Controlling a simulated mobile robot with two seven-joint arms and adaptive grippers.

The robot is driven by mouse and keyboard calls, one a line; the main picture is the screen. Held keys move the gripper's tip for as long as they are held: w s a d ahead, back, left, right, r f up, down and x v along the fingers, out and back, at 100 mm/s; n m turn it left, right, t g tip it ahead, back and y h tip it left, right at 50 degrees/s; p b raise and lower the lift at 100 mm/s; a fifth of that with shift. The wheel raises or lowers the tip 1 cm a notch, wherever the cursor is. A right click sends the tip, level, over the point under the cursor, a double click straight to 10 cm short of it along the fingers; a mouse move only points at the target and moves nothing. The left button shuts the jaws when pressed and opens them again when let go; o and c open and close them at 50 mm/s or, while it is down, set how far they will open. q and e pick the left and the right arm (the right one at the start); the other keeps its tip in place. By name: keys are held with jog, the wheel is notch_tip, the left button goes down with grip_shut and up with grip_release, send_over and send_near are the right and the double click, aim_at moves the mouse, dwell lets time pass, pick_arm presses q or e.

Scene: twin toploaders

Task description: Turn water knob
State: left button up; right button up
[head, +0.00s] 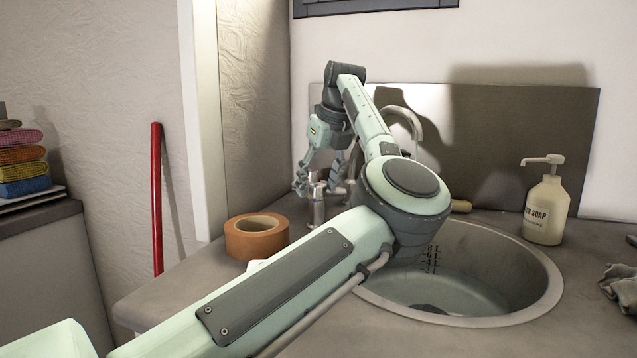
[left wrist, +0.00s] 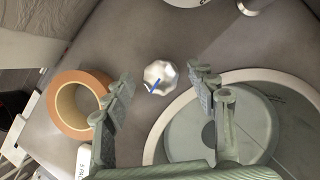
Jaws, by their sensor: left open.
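A faceted metal knob (left wrist: 160,74) with a blue mark on top shows in the left wrist view. In the head view the metal water knob (head: 317,205) stands at the back of the counter, left of the curved chrome faucet (head: 413,118). My left gripper (head: 321,186) is open and points down over the knob. In the left wrist view the fingers of my left gripper (left wrist: 161,82) lie on either side of the knob. My left arm hides part of the faucet and sink. My right gripper is not in view.
The round sink (head: 540,290) lies right of the knob. A roll of brown tape (head: 257,247) sits on the counter to the left. A soap bottle (head: 545,210) stands at the right and a grey cloth (head: 622,287) lies at the right edge.

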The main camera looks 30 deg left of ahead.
pick_arm(q)
jog(key=c, duration=1.2)
jog(key=shift+o, duration=0.2)
jog(key=shift+f+m, duration=0.1)
jog(key=shift+m, duration=0.2)
jog(key=shift+m+b, duration=0.3)
jog(key=shift+b, duration=0.1)
jog(key=shift+t, duration=0.3)
jog(key=shift+m, duration=0.3)
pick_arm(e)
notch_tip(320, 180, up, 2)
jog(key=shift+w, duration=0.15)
pick_arm(q)
jog(key=o, duration=1.2)
jog(key=shift+c, duration=0.2)
jog(key=v, duration=1.2)
